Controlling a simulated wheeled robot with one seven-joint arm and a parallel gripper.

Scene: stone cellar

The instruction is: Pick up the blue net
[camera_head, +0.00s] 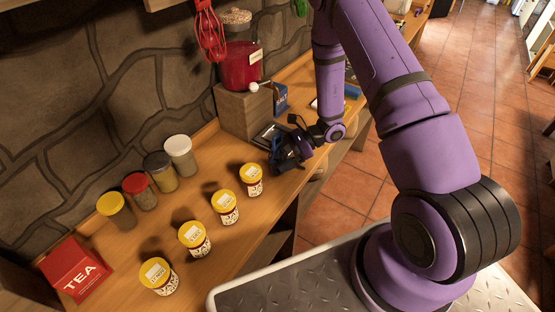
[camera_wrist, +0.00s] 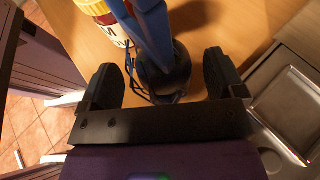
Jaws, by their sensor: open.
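The blue net shows in the wrist view as a blue handle (camera_wrist: 152,32) above a dark rounded part with thin blue wires at its left. It lies between the two fingers of my gripper (camera_wrist: 161,78), which are spread apart with gaps on both sides. In the head view my gripper (camera_head: 288,157) is low over the wooden counter, and a little blue of the net (camera_head: 276,148) shows beside it. The fingers and arm hide most of the net there.
A yellow-lidded jar (camera_wrist: 97,8) is close to the net in the wrist view. A metal tray (camera_wrist: 288,108) is at the right. Several jars stand along the counter (camera_head: 135,250), with a red tea box (camera_head: 75,270) at its left end. A red container (camera_head: 240,66) stands on a block behind.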

